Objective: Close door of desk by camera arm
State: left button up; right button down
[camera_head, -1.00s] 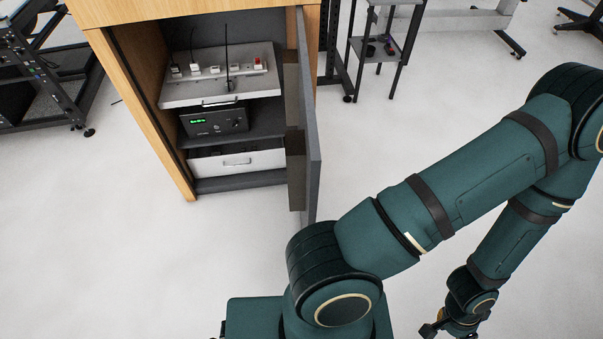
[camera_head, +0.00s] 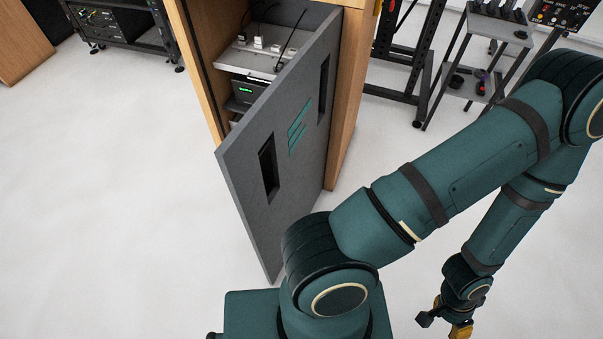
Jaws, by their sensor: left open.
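The wooden desk cabinet (camera_head: 347,95) stands at the top centre. Its grey door (camera_head: 240,183) is hinged at the right side of the opening and stands ajar, outer face toward me, with two dark recessed slots and a green logo. Part of the interior shows past its left edge. My left gripper (camera_head: 448,318) hangs open and empty at the lower right, with yellow fingertips, well apart from the door. My arm covers the area by the door's lower right; I cannot tell whether it touches. My right gripper is out of view.
A shelf inside the cabinet holds a white tray (camera_head: 250,60) with small plugs and a device with a green display (camera_head: 245,92). A dark rack (camera_head: 118,28) stands at the upper left, a metal cart (camera_head: 497,30) at the upper right. The floor at left is clear.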

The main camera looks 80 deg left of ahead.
aim_at(273, 164)
jog(key=i+u, duration=0.6)
jog(key=u, duration=0.15)
jog(key=i+l+u, duration=0.15)
jog(key=i+u, duration=0.2)
jog(key=u, duration=2.6)
jog(key=k+l+u, duration=0.15)
jog(key=u, duration=0.2)
